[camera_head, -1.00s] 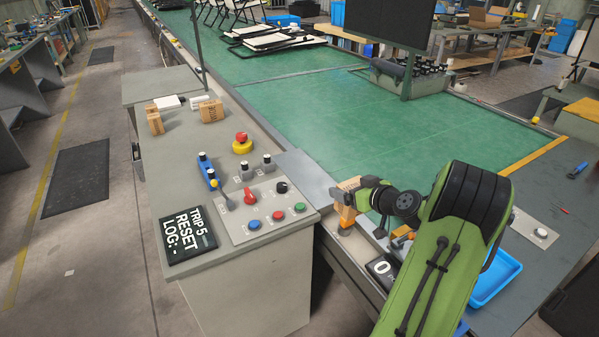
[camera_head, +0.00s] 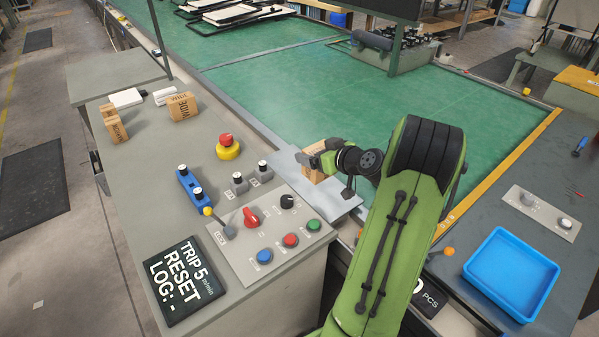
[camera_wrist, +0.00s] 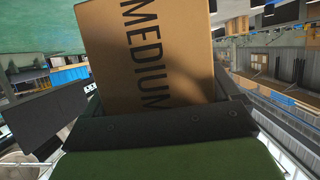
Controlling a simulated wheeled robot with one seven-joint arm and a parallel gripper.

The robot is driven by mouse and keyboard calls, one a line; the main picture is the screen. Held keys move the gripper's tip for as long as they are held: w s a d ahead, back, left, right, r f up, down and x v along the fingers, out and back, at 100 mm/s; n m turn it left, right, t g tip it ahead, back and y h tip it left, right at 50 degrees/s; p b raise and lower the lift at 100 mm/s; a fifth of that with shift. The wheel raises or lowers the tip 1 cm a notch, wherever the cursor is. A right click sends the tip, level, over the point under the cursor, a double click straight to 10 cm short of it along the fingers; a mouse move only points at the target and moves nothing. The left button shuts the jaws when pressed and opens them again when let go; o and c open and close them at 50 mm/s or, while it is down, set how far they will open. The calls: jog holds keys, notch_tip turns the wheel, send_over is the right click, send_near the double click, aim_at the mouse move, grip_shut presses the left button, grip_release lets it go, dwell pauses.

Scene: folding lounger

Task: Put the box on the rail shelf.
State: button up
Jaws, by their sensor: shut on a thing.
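My gripper (camera_head: 322,158) is shut on a brown cardboard box (camera_head: 314,176). In the wrist view the box (camera_wrist: 160,50) fills the top middle and reads "MEDIUM", with the dark jaws (camera_wrist: 160,128) below it. The rail shelf appears to be the bare grey metal plate (camera_head: 338,205) along the belt's near edge, beside the control desk. In the head view the box is over or at this plate; I cannot tell whether it touches. The gripper covers part of the box.
The control desk (camera_head: 225,290) carries a red emergency button (camera_head: 227,146), blue device (camera_head: 192,188), knobs and two more cardboard boxes (camera_head: 183,106) (camera_head: 113,123). A blue tray (camera_head: 511,274) lies at right.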

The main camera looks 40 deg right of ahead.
notch_tip(320, 180, down, 10)
jog(key=b, duration=0.2)
jog(key=shift+b, duration=0.3)
jog(key=shift+f, duration=0.1)
jog(key=o, duration=0.9)
jog(key=shift+c, duration=0.2)
